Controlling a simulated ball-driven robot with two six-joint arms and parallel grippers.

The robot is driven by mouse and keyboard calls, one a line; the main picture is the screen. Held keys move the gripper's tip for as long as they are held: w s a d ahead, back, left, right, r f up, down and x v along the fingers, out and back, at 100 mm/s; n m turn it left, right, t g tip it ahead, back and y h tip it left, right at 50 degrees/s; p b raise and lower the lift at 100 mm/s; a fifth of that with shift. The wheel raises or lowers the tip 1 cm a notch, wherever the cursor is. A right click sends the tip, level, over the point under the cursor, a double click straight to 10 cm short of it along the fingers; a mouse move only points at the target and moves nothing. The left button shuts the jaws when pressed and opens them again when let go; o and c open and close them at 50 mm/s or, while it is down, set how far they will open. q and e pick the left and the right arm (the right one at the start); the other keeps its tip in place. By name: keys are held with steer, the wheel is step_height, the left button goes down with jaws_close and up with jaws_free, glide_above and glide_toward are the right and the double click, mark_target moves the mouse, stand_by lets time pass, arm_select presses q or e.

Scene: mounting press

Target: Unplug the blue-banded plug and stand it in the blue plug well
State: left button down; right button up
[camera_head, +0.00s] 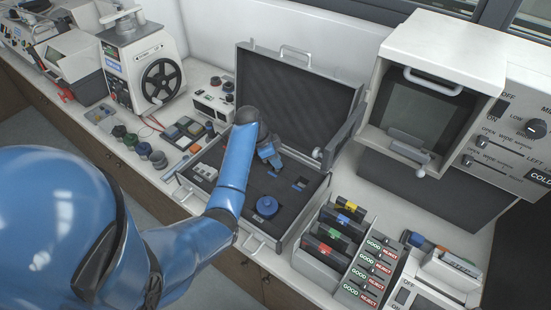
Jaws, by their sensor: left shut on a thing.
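My left arm comes in from the left and reaches over an open grey case (283,243). My left gripper (274,163) is at the back of the foam-lined base, near the hinge side. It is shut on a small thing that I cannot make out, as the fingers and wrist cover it. I cannot pick out the blue-banded plug or the blue plug well for certain. A round blue object (266,206) sits in the foam, in front of the gripper and apart from it. A small blue-marked slot (300,183) lies to the right. My right gripper is not in view.
The case lid (295,105) stands open behind the gripper. A white block (205,172) sits at the case's left. A rack of colour-tagged holders (330,243) stands close at the right front. A white press cabinet (440,85) rises behind right. Small knobs and jars (143,150) stand left.

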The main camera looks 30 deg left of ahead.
arm_select(q)
steer(key=shift+f, duration=0.4)
stand_by(0.6)
steer(key=shift+c, duration=1.8)
jaws_free()
steer(key=shift+r, duration=0.1)
step_height(320, 180, up, 8)
steer(key=p, duration=0.6)
steer(key=shift+f, duration=0.25)
steer(key=shift+f, duration=0.1)
